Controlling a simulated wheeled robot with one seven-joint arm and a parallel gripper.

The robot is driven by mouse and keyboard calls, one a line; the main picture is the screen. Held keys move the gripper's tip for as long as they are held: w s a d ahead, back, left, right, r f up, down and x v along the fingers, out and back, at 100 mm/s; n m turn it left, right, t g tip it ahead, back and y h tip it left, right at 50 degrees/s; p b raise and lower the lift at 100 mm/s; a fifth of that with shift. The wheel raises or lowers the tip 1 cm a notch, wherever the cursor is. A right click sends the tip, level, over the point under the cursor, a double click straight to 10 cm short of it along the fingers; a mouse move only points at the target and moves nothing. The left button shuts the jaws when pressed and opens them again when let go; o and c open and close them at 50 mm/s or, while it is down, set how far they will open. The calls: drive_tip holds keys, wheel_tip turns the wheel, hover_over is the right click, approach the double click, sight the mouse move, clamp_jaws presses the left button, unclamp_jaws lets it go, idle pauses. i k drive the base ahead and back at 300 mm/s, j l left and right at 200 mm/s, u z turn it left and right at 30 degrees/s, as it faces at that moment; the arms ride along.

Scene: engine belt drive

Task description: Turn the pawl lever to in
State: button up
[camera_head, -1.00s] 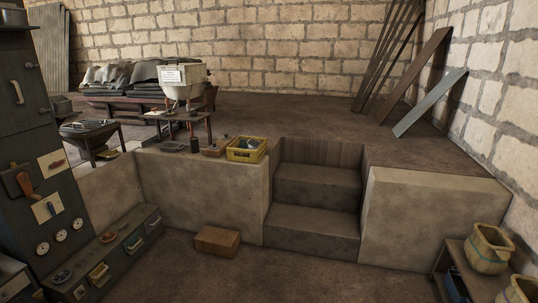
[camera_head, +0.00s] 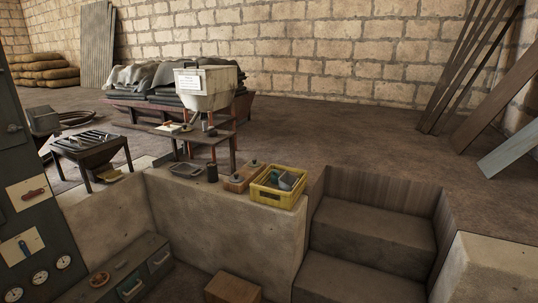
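I cannot make out a lever that is clearly the pawl lever. A dark cabinet (camera_head: 58,236) at the left edge carries a red-brown handle (camera_head: 33,194) on a pale plate. Neither plate shows readable marks. My gripper is not in view.
A stone ledge (camera_head: 235,226) holds a yellow crate (camera_head: 279,198). Steps (camera_head: 372,232) rise beside it, with a brown block (camera_head: 232,289) in front. A hopper (camera_head: 211,90) stands behind.

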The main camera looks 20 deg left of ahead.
sight(31, 193)
drive_tip(key=i+j+u, duration=0.1)
drive_tip(key=i+u, duration=0.85)
drive_tip(key=u, duration=0.2)
drive_tip(key=i+l+u, duration=0.2)
drive_tip(key=u, duration=0.15)
drive_tip(key=i+u, duration=0.35)
drive_tip(key=i+l+u, duration=0.15)
drive_tip(key=i+u, duration=0.2)
drive_tip(key=i+j, duration=0.1)
drive_tip(key=i, duration=0.35)
drive_tip(key=i+j+z, duration=0.1)
drive_tip(key=i, duration=0.35)
drive_tip(key=i+j, duration=0.1)
drive_tip(key=i, duration=0.35)
